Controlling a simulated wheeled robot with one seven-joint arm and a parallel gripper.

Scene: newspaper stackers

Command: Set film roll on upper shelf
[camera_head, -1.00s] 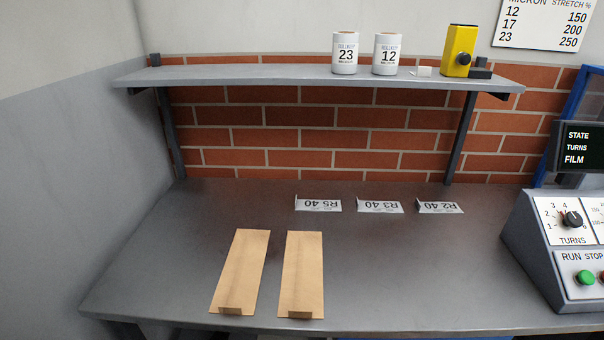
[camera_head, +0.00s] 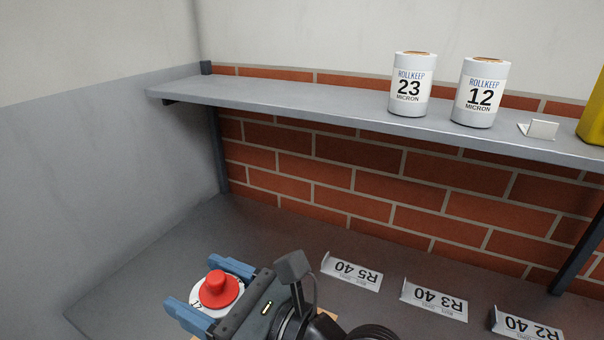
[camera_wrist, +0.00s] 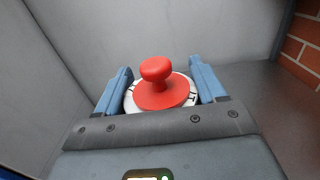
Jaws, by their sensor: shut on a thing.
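My gripper (camera_head: 212,284) is shut on a white roll with a red knob on top (camera_head: 219,289), low over the table at the bottom left of the head view. Part of a number, seemingly 17, shows on the roll's white top. In the wrist view the blue fingers of my gripper (camera_wrist: 160,88) stand on either side of the roll (camera_wrist: 158,87). The upper shelf (camera_head: 290,100) runs along the brick wall, higher than my gripper. Two white film rolls stand upright on it: 23 micron (camera_head: 409,84) and 12 micron (camera_head: 480,92).
A small white folded card (camera_head: 540,129) and a yellow object (camera_head: 594,112) stand farther right on the shelf. The shelf's left part is clear. Tent cards R5 (camera_head: 352,271), R3 (camera_head: 434,299) and R2 (camera_head: 526,324) stand on the table (camera_head: 270,232). A grey wall bounds the left.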

